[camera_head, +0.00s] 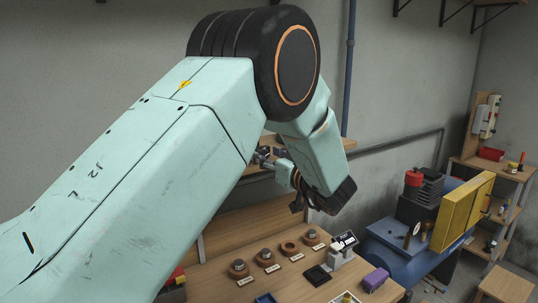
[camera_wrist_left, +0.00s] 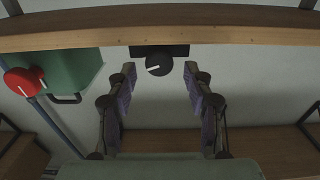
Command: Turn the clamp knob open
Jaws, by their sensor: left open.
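A round black knob (camera_wrist_left: 159,64) with a white pointer line sits on a dark plate under a wooden shelf edge in the left wrist view. I cannot confirm that it is the clamp knob. My left gripper (camera_wrist_left: 159,78) is open, with its purple-padded fingers on either side of the knob in the picture. No contact shows, and the gap in depth is unclear. A red knob (camera_wrist_left: 22,82) with a white mark is at the left. In the head view my left gripper (camera_head: 270,153) is small and partly covered by my arm; the black knob cannot be made out there.
A wooden shelf edge (camera_wrist_left: 230,39) crosses above the fingers. A green body (camera_wrist_left: 75,75) is beside the red knob. In the head view, a workbench (camera_head: 225,262) holds several round parts, a small display device (camera_head: 344,242) and a purple block (camera_head: 375,279). A yellow panel (camera_head: 462,212) stands right.

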